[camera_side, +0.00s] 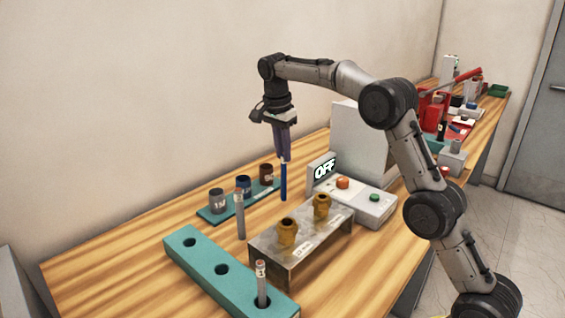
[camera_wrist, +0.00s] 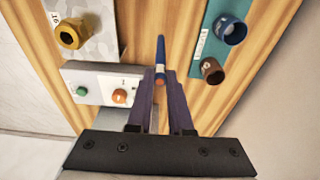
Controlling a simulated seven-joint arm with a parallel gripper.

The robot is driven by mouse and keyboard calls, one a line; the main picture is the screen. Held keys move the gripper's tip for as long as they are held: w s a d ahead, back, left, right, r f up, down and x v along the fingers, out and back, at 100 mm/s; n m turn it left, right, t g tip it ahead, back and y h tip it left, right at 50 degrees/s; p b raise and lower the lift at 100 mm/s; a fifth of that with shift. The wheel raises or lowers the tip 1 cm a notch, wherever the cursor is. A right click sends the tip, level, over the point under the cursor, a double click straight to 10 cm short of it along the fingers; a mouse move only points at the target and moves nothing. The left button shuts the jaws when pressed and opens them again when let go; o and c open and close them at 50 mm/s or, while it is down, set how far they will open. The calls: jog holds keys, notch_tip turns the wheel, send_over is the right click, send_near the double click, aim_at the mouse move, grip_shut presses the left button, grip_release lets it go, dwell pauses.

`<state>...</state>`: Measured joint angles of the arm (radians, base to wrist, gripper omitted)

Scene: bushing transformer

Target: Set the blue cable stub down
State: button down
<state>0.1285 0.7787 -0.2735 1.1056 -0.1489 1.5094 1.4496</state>
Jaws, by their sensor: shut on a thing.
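The blue cable stub (camera_side: 283,182) is a thin blue rod hanging upright below my gripper (camera_side: 283,158) in the side view. My gripper is shut on its upper end and holds it over the table, between the teal cup board and the OFF box. I cannot tell whether its lower end touches the wood. In the wrist view the blue cable stub (camera_wrist: 160,50) shows between the purple fingers of my gripper (camera_wrist: 160,85).
A teal board (camera_side: 212,215) bears grey, blue and brown cups. A metal stand (camera_side: 305,258) holds two brass bushings. A teal block with holes (camera_side: 200,265) holds a grey stub (camera_side: 261,285); another grey stub (camera_side: 240,215) stands behind it. The OFF box (camera_side: 360,205) is to the right.

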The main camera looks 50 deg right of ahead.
jog(key=shift+w+f, duration=0.15)
jog(key=shift+f, duration=1.75)
jog(key=c, duration=0.8)
grip_release()
jog(key=r, duration=0.4)
jog(key=a+r, duration=0.1)
jog(key=r, duration=0.7)
jog(key=shift+a, duration=0.4)
jog(key=shift+r, duration=0.1)
